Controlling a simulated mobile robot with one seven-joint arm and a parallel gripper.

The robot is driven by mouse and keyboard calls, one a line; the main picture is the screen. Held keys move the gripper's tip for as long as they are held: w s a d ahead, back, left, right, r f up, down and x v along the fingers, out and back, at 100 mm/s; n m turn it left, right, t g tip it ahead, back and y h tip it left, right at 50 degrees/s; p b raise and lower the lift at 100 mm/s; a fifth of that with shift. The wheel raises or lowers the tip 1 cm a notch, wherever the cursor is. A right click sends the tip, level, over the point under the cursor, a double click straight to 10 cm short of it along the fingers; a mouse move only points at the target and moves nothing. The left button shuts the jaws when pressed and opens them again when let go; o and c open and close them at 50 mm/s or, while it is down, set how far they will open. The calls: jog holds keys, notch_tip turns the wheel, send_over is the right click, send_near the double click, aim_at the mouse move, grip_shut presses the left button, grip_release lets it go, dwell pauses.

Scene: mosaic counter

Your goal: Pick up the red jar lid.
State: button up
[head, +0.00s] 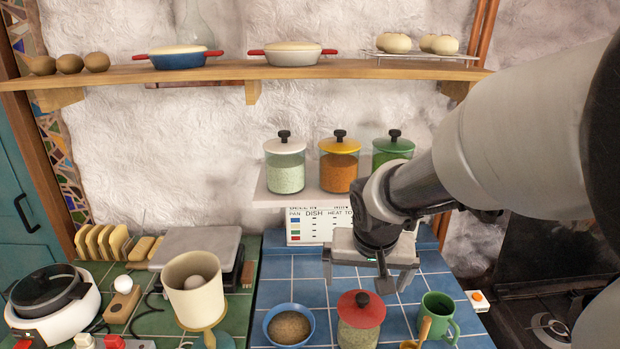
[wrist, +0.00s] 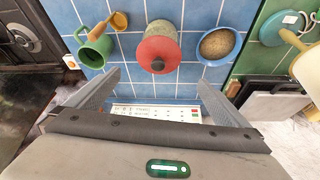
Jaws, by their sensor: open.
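The red jar lid (head: 361,308) with a black knob sits on a glass jar (head: 359,337) of pale grain on the blue tiled counter. In the wrist view the red lid (wrist: 158,54) lies ahead of the fingers, at upper middle. My gripper (head: 368,282) is open and empty, above and behind the jar in the head view. Its two fingers (wrist: 163,88) are spread wide in the wrist view, and the lid is beyond their tips, apart from them.
A blue bowl of grain (head: 289,325) stands left of the jar, and a green mug (head: 437,315) stands right, with a wooden scoop (head: 423,330) beside it. A printed sign (head: 307,226) stands at the back below a shelf holding several lidded jars (head: 339,162).

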aim_at(363, 299)
jog(key=x, duration=0.7)
jog(key=shift+s+b+x, duration=0.2)
jog(key=shift+b+x, duration=0.3)
jog(key=shift+x, duration=2.2)
jog(key=shift+d, duration=0.2)
jog(key=shift+c, duration=0.4)
jog(key=c, duration=0.8)
